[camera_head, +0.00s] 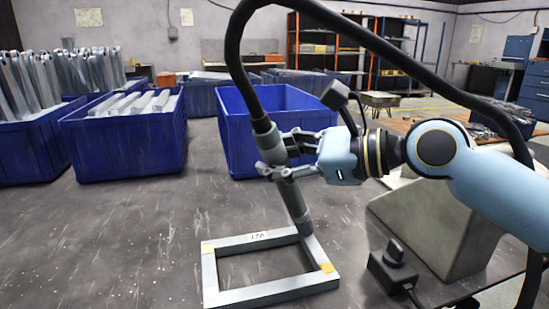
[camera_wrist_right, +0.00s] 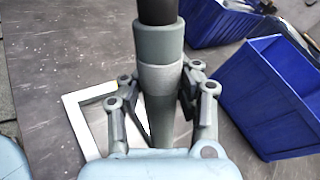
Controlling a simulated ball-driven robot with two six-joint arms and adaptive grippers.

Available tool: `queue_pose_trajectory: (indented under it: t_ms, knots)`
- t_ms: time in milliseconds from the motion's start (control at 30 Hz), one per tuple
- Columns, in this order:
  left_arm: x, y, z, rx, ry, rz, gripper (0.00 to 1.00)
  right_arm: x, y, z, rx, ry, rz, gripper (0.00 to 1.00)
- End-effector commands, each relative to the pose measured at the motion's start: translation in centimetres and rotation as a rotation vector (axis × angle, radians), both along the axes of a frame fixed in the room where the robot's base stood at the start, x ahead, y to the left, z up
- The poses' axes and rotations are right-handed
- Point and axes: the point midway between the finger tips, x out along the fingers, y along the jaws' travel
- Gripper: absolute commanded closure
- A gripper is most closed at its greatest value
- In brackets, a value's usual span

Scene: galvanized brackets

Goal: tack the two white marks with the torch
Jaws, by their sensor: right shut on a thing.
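My right gripper (camera_head: 283,160) is shut on the grey torch (camera_head: 294,205), and its fingers clasp the torch body in the right wrist view (camera_wrist_right: 155,100). The torch tilts slightly, nozzle down, with a thick black cable from its top. Its lower end is at the back right corner of a grey metal frame (camera_head: 272,290); I cannot tell whether it touches. The frame lies flat on the table and also shows in the wrist view (camera_wrist_right: 92,128). A white lettered patch (camera_head: 258,236) is on its back bar. Yellowish patches are at its back left and right side. My left gripper is not in view.
An empty blue bin (camera_head: 235,150) stands behind the torch. Blue bins with metal parts (camera_head: 125,150) stand at the back left. A grey wedge-shaped block (camera_head: 430,235) and a small black box with a knob (camera_head: 392,268) are at the right. The table left of the frame is clear.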

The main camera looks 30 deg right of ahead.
Motion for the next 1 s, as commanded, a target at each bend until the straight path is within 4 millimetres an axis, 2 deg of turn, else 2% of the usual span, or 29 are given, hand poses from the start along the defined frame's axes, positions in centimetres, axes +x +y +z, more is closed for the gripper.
queue_pose_trajectory:
  t_ms: [1000]
  knots:
    - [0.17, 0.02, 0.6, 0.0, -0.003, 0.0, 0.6, 0.0, 0.0, -0.03, 0.0, 0.0, -0.001, 1.0]
